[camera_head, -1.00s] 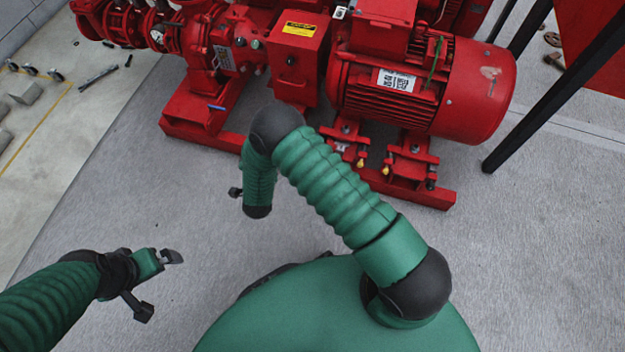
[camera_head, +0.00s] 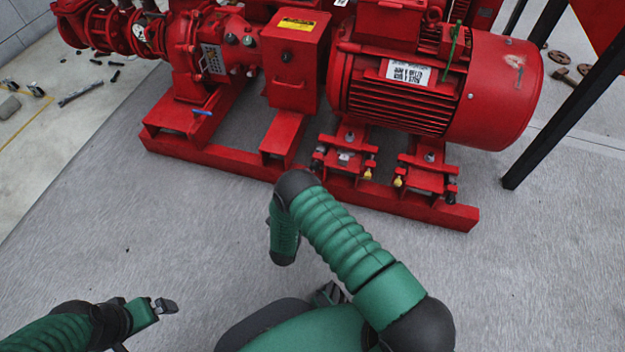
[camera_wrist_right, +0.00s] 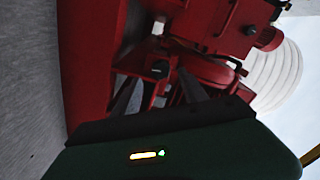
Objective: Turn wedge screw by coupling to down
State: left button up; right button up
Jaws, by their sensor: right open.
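The red motor mounts with screws (camera_head: 347,158) stand under the motor in the head view, with small yellow and black ends on them. I cannot tell for sure which is the wedge screw. In the right wrist view a black screw head (camera_wrist_right: 160,68) on a red bracket lies ahead of the fingers. My right gripper (camera_wrist_right: 158,94) is open and empty, its two grey fingers apart, the screw head beyond the gap. It is hidden behind my arm in the head view. My left gripper (camera_head: 145,326) is open and empty over the floor at lower left.
The red pump (camera_head: 205,50) and large red motor (camera_head: 440,85) stand on a red base frame (camera_head: 400,203). A black post (camera_head: 565,120) rises at right. Loose parts (camera_head: 80,93) lie on the floor at far left. Grey floor in front of the frame is clear.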

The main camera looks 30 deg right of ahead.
jog(key=b+x, duration=0.1)
jog(key=x, duration=0.3)
jog(key=shift+a, duration=0.1)
grip_shut()
